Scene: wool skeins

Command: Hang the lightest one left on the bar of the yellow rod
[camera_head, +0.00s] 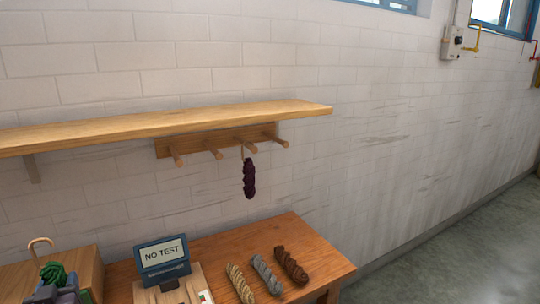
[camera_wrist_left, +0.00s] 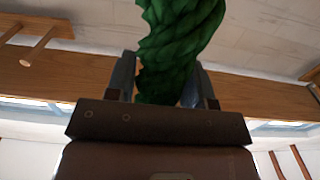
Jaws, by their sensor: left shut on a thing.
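My left gripper (camera_head: 66,292) is at the lower left of the head view, shut on a green skein (camera_head: 53,271). The green skein also shows between the fingers in the left wrist view (camera_wrist_left: 180,40). A tan hook shape (camera_head: 40,241) rises just above it; I cannot tell whether it is attached. A beige skein (camera_head: 240,284), a grey skein (camera_head: 266,275) and a brown skein (camera_head: 291,266) lie on the table. A dark purple skein (camera_head: 249,180) hangs from a peg of the wooden rail (camera_head: 225,139). I cannot make out a distinct yellow rod. My right gripper is not in view.
A wooden shelf (camera_head: 150,126) runs along the wall above the rail's several pegs. A device with a screen reading "NO TEST" (camera_head: 162,252) stands on the wooden table (camera_head: 225,241). A wooden box (camera_head: 85,268) is behind my left gripper. The floor (camera_head: 450,250) at right is clear.

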